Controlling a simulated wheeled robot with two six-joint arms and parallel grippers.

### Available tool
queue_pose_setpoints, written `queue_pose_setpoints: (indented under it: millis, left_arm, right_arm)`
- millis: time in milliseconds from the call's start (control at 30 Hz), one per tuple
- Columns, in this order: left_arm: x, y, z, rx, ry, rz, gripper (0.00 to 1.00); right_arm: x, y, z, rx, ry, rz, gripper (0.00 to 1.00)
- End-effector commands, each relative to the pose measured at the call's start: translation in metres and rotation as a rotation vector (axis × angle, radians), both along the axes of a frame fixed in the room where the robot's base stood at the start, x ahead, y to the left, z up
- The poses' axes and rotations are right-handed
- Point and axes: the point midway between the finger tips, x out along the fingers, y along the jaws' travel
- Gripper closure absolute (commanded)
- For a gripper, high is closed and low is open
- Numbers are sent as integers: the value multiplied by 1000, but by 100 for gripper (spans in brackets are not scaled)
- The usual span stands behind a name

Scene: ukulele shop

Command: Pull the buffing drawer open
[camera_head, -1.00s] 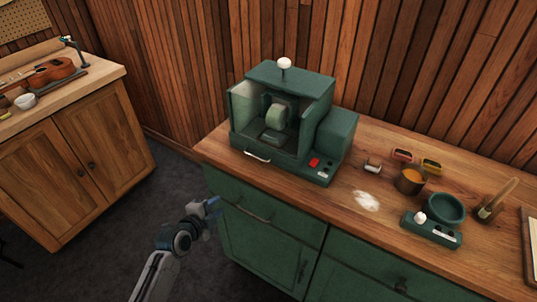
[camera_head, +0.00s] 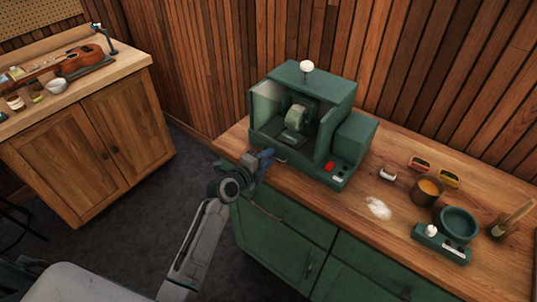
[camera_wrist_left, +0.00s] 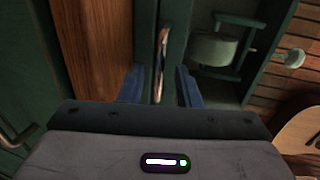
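The green buffing machine (camera_head: 345,150) stands on the wooden counter, with a pale wheel (camera_head: 297,118) in its open-fronted hood. A metal drawer handle (camera_head: 283,161) is on its low front edge, mostly hidden behind my left gripper (camera_head: 265,157). In the left wrist view the handle (camera_wrist_left: 161,62) runs lengthwise between the two blue fingertips of the gripper (camera_wrist_left: 160,86), with a gap on each side. The gripper is open and does not grip the handle. The drawer front looks flush with the machine. My right gripper is not in view.
The counter (camera_head: 330,197) sits on green cabinets with their own handles. To the right are a white powder patch (camera_head: 378,208), an orange-filled pot (camera_head: 428,190) and a green bowl (camera_head: 458,222). A wooden bench (camera_head: 75,150) with a ukulele stands left.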

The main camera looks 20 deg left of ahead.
Motion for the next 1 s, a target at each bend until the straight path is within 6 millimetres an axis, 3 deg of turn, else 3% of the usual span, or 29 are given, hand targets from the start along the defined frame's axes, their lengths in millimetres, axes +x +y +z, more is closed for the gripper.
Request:
queue_pose_setpoints:
  millis: [400, 433, 600, 867, 1000]
  left_arm:
    - [9, -3, -2, 0, 0, 1, 70]
    - [9, -3, -2, 0, 0, 1, 72]
    - [9, -3, -2, 0, 0, 1, 100]
    - [5, -2, -4, 1, 1, 1, 100]
    - [-15, 6, -9, 3, 1, 1, 100]
  right_arm:
    - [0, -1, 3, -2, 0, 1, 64]
    - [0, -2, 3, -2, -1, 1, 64]
    - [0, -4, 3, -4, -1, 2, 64]
    - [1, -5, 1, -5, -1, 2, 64]
    - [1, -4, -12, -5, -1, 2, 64]
